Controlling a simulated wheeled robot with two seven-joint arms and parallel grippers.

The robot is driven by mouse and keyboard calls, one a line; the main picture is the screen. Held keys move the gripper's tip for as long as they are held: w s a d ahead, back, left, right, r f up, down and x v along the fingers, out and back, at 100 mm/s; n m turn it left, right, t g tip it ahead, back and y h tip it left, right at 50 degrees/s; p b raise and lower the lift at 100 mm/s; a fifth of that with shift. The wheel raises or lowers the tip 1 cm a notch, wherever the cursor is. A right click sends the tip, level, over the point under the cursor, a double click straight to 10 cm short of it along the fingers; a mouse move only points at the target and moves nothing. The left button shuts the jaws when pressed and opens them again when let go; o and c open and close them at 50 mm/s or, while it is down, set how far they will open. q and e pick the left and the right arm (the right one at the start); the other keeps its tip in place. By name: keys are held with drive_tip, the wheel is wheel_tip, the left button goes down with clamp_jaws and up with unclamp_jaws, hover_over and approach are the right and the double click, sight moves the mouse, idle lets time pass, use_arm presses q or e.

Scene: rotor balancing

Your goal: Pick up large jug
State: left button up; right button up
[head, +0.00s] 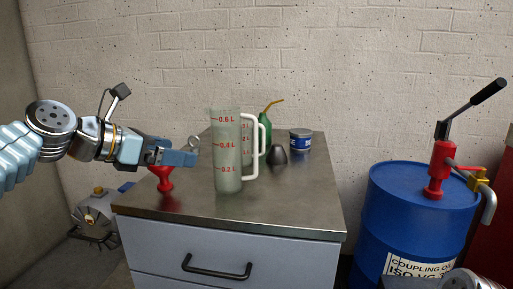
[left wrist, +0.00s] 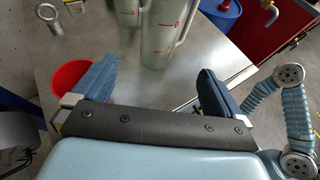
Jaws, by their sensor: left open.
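A clear measuring jug (head: 226,160) with red marks up to 0.6 L stands upright on the metal-topped cabinet. A second clear jug (head: 246,132) with red marks stands partly hidden behind it. A white handle (head: 256,145) shows at their right; I cannot tell for sure which jug it belongs to. The left wrist view shows one jug (left wrist: 161,38) just ahead of my fingers and another (left wrist: 128,12) beside it at the left. My left gripper (head: 188,157) is open and empty, left of the front jug and apart from it.
A red funnel (head: 161,180) stands under my left gripper. A green oil can (head: 265,133), a dark cone (head: 277,156) and a blue tin (head: 300,141) are behind the jugs. The cabinet top (head: 305,205) is clear at front right. A blue drum (head: 412,215) stands at the right.

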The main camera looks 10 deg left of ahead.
sight(215, 153)
use_arm(q)
drive_tip(key=x, duration=0.9)
drive_tip(key=r+b+x, duration=0.1)
drive_tip(key=x, duration=0.4)
drive_tip(key=shift+w+d, duration=0.1)
drive_tip(key=shift+w, duration=0.15)
drive_tip(key=c, duration=1.1)
